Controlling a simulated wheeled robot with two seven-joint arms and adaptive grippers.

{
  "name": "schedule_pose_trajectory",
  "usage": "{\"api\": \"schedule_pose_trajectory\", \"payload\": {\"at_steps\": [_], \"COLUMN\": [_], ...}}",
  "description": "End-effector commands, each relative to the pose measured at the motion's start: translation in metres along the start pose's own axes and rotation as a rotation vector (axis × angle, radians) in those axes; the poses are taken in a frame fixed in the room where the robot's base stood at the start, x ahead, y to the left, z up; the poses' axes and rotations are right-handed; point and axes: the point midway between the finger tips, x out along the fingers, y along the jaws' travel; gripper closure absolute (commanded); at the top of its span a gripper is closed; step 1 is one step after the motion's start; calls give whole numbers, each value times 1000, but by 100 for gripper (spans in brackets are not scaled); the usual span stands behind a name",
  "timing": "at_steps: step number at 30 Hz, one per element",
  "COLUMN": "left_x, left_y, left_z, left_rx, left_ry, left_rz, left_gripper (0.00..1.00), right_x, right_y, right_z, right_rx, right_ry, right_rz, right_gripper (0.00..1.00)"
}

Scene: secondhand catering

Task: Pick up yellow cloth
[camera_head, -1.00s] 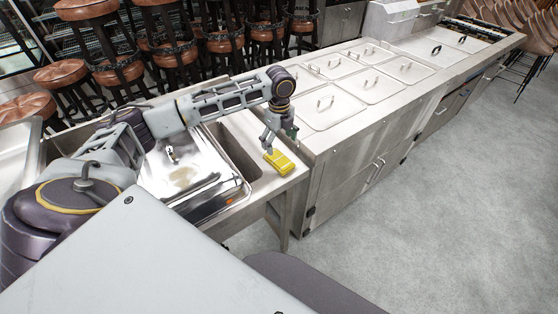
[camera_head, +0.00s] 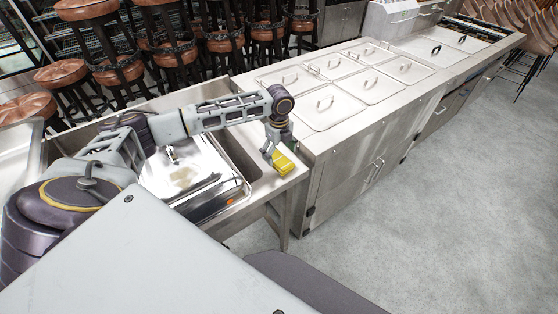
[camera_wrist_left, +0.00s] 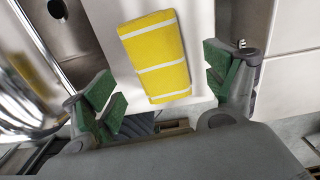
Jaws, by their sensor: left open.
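The yellow cloth (camera_head: 283,165) lies folded on the metal worktop at the right end of the sink unit. In the left wrist view the cloth (camera_wrist_left: 155,57) is a yellow block with white stripes, slightly tilted. My left gripper (camera_head: 270,153) is above the cloth at its left and far side, and hides part of it. In the left wrist view its green-padded fingers (camera_wrist_left: 160,85) are wide open, one on each side of the cloth's near part. The cloth is not gripped. My right gripper is not in view.
A sink with a metal tray (camera_head: 188,178) lies left of the cloth. A steel counter with lidded pans (camera_head: 331,107) stands to the right, with a narrow gap between. Stools (camera_head: 120,70) stand behind. The floor at right is clear.

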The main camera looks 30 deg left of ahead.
Motion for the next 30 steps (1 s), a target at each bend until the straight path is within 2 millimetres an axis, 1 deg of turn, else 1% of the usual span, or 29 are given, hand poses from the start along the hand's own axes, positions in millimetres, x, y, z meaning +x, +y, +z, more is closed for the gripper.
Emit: {"api": "schedule_pose_trajectory", "payload": {"at_steps": [1, 6, 9, 24, 30], "left_x": [5, 23, 28, 30, 30], "left_y": [1, 1, 1, 1, 1], "left_z": [0, 0, 0, 0, 0], "left_rx": [0, 0, 1, 1, 1], "left_ry": [0, -1, -1, -1, -1], "left_rz": [2, 0, 0, -1, -1], "left_gripper": [14, 14, 14, 14, 40], "right_x": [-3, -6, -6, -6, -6], "right_y": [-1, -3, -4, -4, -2], "right_z": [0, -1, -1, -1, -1], "right_rx": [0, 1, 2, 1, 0], "right_ry": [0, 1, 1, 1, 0], "right_rz": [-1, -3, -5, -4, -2], "right_gripper": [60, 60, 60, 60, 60]}}
